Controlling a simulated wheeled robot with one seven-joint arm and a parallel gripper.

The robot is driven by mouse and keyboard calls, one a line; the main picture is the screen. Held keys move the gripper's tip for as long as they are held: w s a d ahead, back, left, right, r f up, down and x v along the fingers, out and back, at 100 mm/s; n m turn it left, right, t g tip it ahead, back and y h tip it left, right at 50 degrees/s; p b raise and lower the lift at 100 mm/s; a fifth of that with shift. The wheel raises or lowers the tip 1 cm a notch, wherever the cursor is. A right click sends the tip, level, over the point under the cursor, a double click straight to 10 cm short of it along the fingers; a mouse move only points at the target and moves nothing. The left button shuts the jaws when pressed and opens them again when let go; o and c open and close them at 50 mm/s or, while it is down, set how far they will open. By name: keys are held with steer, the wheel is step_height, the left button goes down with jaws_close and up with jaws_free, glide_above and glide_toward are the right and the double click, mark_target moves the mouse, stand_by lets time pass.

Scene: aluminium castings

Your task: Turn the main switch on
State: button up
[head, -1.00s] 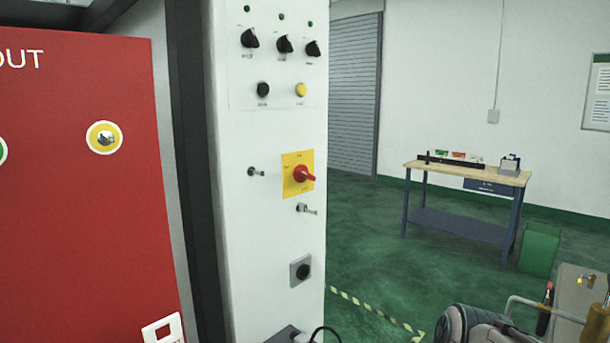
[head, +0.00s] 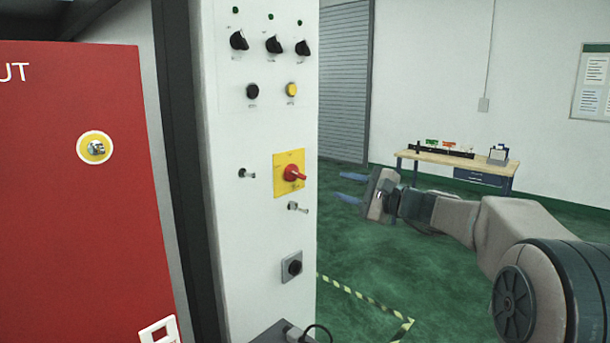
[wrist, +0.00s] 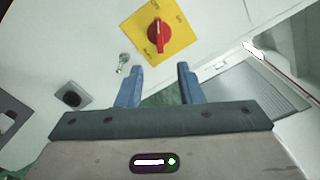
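The main switch is a red rotary handle (head: 294,173) on a yellow square plate (head: 280,187), on the white cabinet column. In the wrist view the red handle (wrist: 158,38) stands roughly across the middle of its yellow plate (wrist: 180,40), beyond my fingertips. My gripper (head: 351,187) is to the right of the column in the head view, with its blue fingers pointing left towards it. The fingers (wrist: 160,72) are apart with nothing between them. They do not touch the switch.
Below the switch are a small metal toggle or latch (head: 298,207) and a black round knob (head: 292,267). Black selectors (head: 274,45) and a yellow button (head: 292,90) sit above. A red board (head: 80,220) stands left. A workbench (head: 455,163) is at the back right.

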mark_target(300, 175)
steer(key=p+x, duration=0.4)
steer(key=x, duration=0.9)
steer(key=shift+w+a+p, duration=0.1)
steer(key=shift+a+p, duration=0.05)
steer(key=shift+p, duration=0.15)
jaws_close()
